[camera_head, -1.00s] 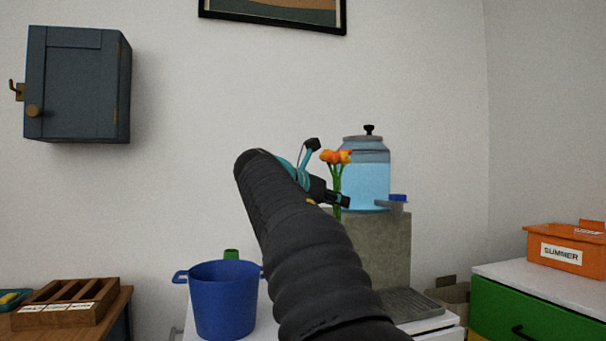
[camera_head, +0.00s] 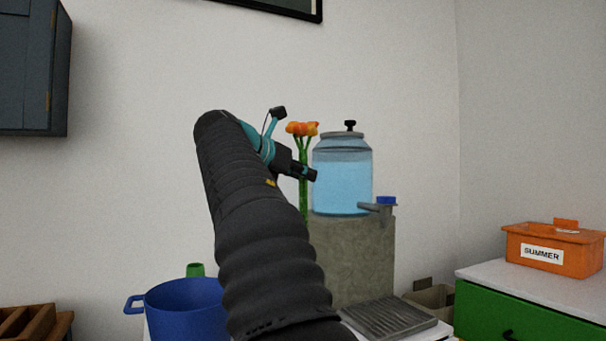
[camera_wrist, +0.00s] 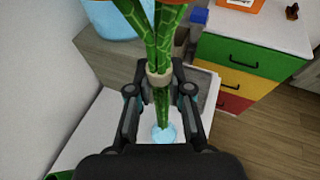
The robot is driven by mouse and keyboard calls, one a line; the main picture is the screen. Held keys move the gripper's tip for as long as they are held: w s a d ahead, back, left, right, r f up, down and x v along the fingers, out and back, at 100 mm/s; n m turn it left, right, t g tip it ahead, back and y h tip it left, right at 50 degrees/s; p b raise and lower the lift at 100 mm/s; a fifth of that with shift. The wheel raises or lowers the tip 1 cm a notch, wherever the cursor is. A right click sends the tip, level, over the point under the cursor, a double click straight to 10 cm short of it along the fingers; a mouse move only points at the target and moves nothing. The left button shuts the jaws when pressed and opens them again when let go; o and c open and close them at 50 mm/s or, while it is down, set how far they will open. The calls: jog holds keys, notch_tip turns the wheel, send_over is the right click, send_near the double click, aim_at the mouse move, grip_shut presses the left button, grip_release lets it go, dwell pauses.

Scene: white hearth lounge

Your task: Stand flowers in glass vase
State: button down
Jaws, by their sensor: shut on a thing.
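A bunch of orange flowers (camera_head: 302,129) with green stems is held upright, just left of the drinks dispenser in the head view. My gripper (camera_head: 305,174) is shut on the stems; in the wrist view the fingers (camera_wrist: 160,92) close around them near a beige band (camera_wrist: 158,80). Below the stem ends, the wrist view shows a small pale-blue, see-through round thing (camera_wrist: 163,134) on the white surface. It may be the glass vase with water, but I cannot tell for sure. No vase shows in the head view, where my arm hides part of the white top.
A ridged grey tray (camera_head: 388,318) lies in front. A blue pot (camera_head: 185,305) is left of my arm. A green-fronted drawer unit (camera_head: 510,310) bears an orange SUMMER box (camera_head: 575,250).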

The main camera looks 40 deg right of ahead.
aim_at(301, 192)
jog(key=shift+f+b, duration=1.05)
jog(key=shift+f, duration=0.9)
jog(key=shift+s+p, duration=0.1)
jog(key=shift+p, duration=0.7)
jog(key=shift+f, duration=0.15)
jog(key=shift+f+b, duration=3.3)
jog(key=shift+f, duration=2.55)
jog(key=c, duration=1)
grip_release()
